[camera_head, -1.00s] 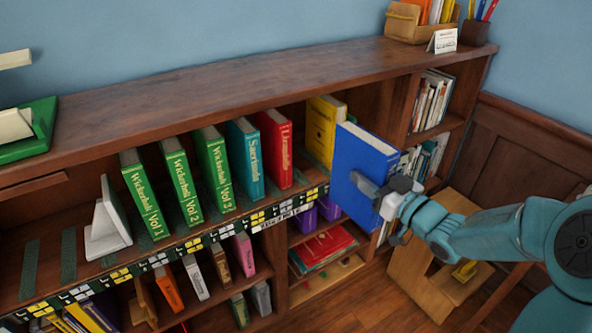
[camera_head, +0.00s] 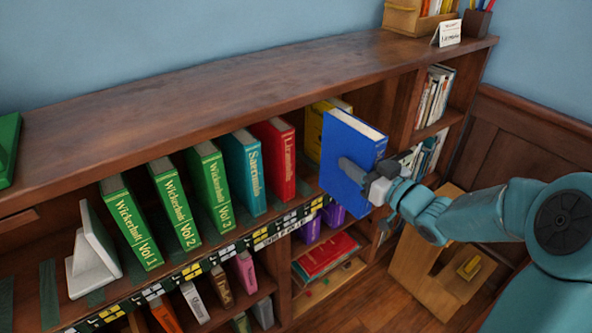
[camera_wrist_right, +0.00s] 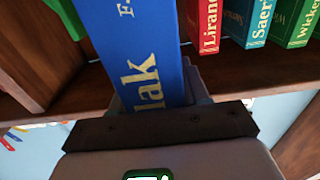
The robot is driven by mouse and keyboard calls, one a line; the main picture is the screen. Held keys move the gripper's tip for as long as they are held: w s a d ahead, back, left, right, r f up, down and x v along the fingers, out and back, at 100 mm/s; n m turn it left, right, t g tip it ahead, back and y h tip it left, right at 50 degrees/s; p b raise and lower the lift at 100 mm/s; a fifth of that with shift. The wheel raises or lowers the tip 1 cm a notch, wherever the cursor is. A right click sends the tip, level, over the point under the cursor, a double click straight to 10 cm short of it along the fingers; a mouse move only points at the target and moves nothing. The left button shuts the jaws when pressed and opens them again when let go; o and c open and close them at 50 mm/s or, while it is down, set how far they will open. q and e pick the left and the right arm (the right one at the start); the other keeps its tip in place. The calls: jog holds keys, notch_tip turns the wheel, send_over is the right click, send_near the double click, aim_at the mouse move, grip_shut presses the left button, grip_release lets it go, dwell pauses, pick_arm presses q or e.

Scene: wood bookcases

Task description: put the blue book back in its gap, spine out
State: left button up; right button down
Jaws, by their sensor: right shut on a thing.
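The blue book (camera_head: 347,165) is upright in front of the top shelf, at the right of the row. My right gripper (camera_head: 362,178) is shut on it. In the right wrist view the blue book (camera_wrist_right: 140,60) shows its spine with yellow lettering facing the gripper. The yellow book (camera_head: 313,130) stands partly hidden behind it. The red book (camera_head: 281,160) stands left of it, with a dark space between red and yellow, partly covered by the blue book. My left gripper is not in view.
A teal book (camera_head: 250,175) and several green books (camera_head: 213,185) stand further left, beside a white bookend (camera_head: 92,258). A label strip (camera_head: 200,268) runs along the shelf edge. A wooden stool (camera_head: 430,275) stands on the floor below my right arm.

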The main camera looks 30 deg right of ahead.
jog(key=shift+w+r, duration=0.15)
jog(key=shift+w, duration=0.05)
jog(key=w+f, duration=0.1)
jog(key=w, duration=0.8)
jog(key=w+a+f+p, duration=0.1)
jog(key=w+f, duration=0.1)
jog(key=w, duration=0.7)
jog(key=shift+a+f+p, duration=0.15)
jog(key=shift+f+p, duration=0.15)
jog(key=shift+f, duration=0.15)
jog(key=c, duration=0.6)
grip_release()
jog(key=shift+f, duration=0.2)
jog(key=shift+o, duration=0.2)
jog(key=shift+s+r, duration=0.1)
